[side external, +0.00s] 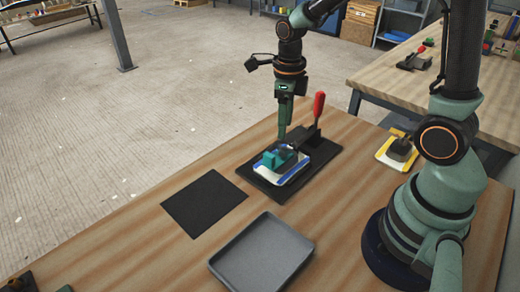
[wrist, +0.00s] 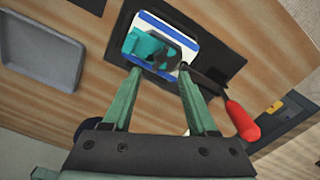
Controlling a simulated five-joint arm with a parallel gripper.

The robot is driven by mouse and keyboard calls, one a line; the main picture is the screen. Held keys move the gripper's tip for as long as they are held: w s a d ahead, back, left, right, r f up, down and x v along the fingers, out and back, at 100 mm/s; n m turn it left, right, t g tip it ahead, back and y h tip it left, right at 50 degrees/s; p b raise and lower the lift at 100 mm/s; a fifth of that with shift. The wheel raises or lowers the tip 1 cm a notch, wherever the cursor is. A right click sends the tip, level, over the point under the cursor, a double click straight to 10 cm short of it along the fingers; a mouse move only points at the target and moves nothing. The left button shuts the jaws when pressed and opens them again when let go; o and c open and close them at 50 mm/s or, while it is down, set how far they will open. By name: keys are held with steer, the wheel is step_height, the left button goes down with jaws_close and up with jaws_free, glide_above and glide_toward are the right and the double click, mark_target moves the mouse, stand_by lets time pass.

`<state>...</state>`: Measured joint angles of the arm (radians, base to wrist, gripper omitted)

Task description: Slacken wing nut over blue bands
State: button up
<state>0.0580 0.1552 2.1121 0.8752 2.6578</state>
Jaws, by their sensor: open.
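A white mould plate with blue bands (side external: 293,177) lies on a black base board (side external: 262,178). A teal block (side external: 278,158) sits on the plate; it also shows in the wrist view (wrist: 143,45). A dark clamp part lies over the block, and a toggle clamp with a red handle (side external: 319,105) stands beside it. The red handle also shows in the wrist view (wrist: 243,120). I cannot make out the wing nut's shape. My gripper (wrist: 159,71) is open, pointing down above the mould, with its fingertips apart near the plate's edge.
A second mould with yellow bands (side external: 384,157) lies to the right, near my base. A grey tray (side external: 261,258) stands at the table's front, and a flat black square (side external: 204,202) lies to the left. Bare wood lies between them. Another bench (side external: 476,95) stands behind.

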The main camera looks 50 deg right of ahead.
mark_target(283, 148)
step_height(283, 148, down, 7)
steer(key=shift+r, duration=0.15)
jaws_close()
